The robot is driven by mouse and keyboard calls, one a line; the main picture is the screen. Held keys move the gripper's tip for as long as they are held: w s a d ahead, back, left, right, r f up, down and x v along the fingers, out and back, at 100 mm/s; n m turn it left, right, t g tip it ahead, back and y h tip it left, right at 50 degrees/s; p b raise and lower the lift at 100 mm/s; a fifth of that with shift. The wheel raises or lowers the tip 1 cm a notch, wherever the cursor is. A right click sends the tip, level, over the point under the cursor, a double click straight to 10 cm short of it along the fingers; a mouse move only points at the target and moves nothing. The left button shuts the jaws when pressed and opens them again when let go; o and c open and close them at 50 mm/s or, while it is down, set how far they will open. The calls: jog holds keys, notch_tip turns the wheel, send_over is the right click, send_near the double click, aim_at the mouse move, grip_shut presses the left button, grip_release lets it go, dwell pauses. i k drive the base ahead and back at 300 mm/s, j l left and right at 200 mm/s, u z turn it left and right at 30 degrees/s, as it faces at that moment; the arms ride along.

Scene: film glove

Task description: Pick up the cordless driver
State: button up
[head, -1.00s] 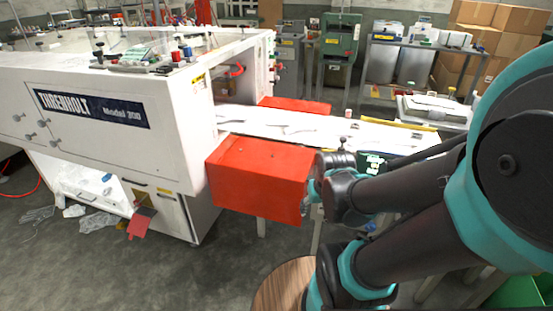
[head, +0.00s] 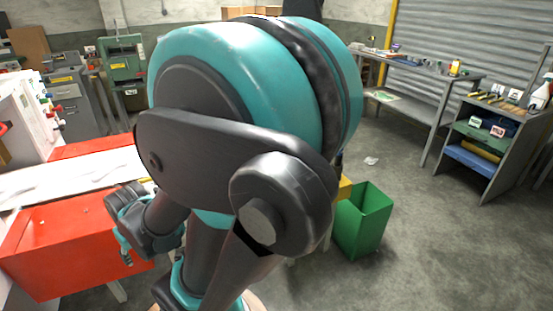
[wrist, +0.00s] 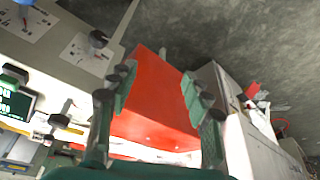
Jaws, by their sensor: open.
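I cannot make out a cordless driver for certain in either current view. Several small tools on the benches at the right of the head view are too small to identify. My gripper (wrist: 158,78) is open in the wrist view, with nothing between its fingers. A red box-shaped surface (wrist: 155,110) lies beyond and between the fingers. In the head view my arm fills the middle and hides much of what is behind it.
The red housing (head: 70,245) and white conveyor bed (head: 70,183) are at the left. A green bin (head: 362,222) stands on the floor. A grey workbench (head: 425,118) and a shelf unit (head: 488,165) with tools stand at the right. Floor between is mostly clear.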

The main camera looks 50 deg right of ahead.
aim_at(338, 158)
jog(key=z, duration=2.4)
